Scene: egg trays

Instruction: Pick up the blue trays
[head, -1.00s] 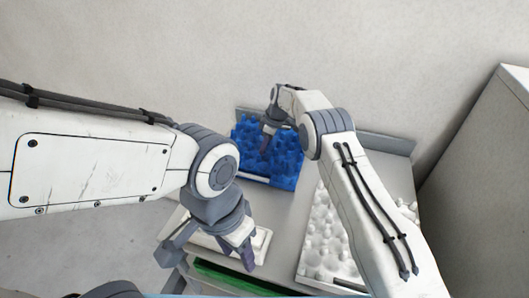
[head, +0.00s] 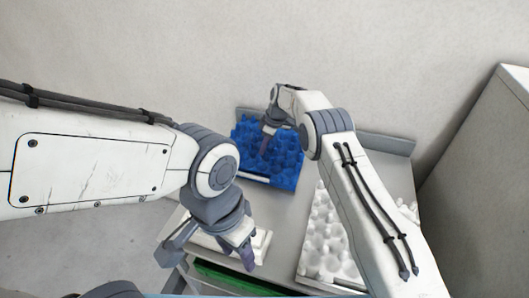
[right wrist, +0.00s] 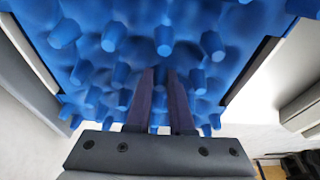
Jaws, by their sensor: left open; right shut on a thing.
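A blue egg tray (head: 288,158) with a bumpy, pegged surface stands at the back of the table in the head view. It fills much of the right wrist view (right wrist: 215,45). My right gripper (head: 265,146) is over the blue tray, its fingers down among the pegs. In the right wrist view its two dark fingers (right wrist: 163,105) are close together, shut on the tray. Whether more than one tray is stacked there I cannot tell. My left gripper (head: 244,256) is open and empty, low in front, above the near left part of the table.
A white egg tray (head: 322,258) lies on the right of the grey table (head: 283,222), partly hidden by my right arm. A white flat object (head: 261,240) lies behind my left gripper. A green thing (head: 225,277) shows below the table's front edge. A wall stands behind.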

